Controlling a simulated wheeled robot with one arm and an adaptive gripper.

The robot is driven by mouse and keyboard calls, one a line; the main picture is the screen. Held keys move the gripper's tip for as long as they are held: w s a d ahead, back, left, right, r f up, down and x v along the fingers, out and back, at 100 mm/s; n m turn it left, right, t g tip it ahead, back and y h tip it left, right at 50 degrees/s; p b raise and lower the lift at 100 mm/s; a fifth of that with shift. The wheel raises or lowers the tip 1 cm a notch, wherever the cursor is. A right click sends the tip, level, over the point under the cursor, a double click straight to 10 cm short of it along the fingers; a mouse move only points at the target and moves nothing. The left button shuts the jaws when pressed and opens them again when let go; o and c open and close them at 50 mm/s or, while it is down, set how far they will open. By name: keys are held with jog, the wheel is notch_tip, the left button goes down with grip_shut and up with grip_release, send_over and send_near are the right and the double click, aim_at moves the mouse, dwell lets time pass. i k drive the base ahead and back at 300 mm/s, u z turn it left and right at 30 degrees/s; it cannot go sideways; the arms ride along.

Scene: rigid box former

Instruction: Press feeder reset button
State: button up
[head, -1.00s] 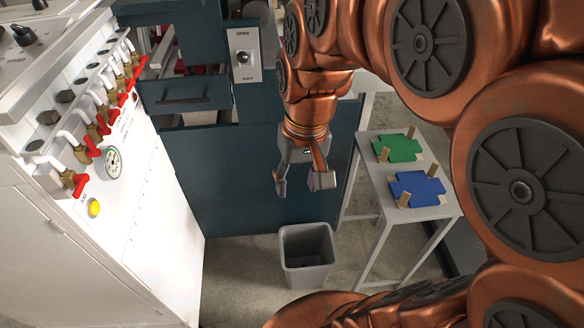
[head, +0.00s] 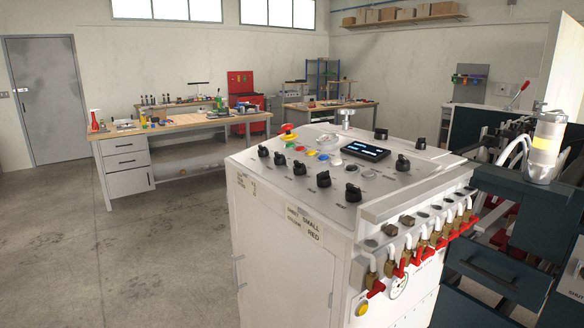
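The white control cabinet (head: 290,240) stands at the centre right, with a sloping panel on top. A row of small coloured buttons (head: 311,152) crosses the panel, with green, red, yellow and blue among them. A red mushroom button (head: 288,131) on a yellow base sits at the panel's far left corner. Labels by the buttons are too small to read, so I cannot tell which is the feeder reset. My gripper is not in view.
Several black knobs (head: 324,179) and a dark display (head: 365,151) share the panel. Red-handled valves (head: 376,287) stick out along the right edge. Dark machinery (head: 505,270) stands at right. Open floor (head: 150,250) lies left, before a workbench (head: 185,125).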

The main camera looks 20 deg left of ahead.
aim_at(367, 174)
jog(key=u, duration=1.1)
